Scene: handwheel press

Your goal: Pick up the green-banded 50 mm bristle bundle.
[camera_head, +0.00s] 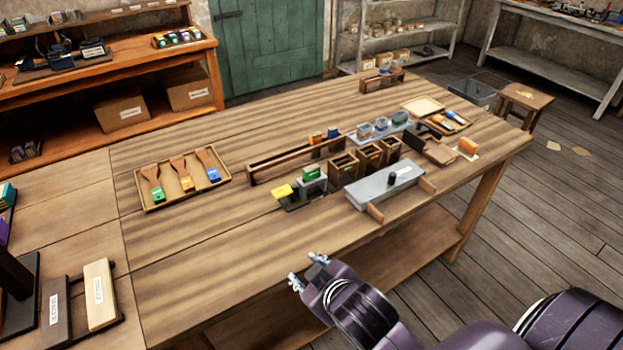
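I cannot surely pick out the green-banded bristle bundle at this size. Green shows on a small block (311,174) on a dark stand at mid-table, beside a yellow block (282,191). Green also shows on the left paddle-shaped wooden handle (153,184) in a shallow tray (139,190). Three small open wooden boxes (343,166) stand in a row right of the green block; their contents are unclear. My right gripper (307,272) is at the table's front edge, its two fingertips apart and nothing between them. My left gripper is not in view.
Clear cups (381,125) and a tray (461,127) lie farther back. The table's left front is clear (215,250).

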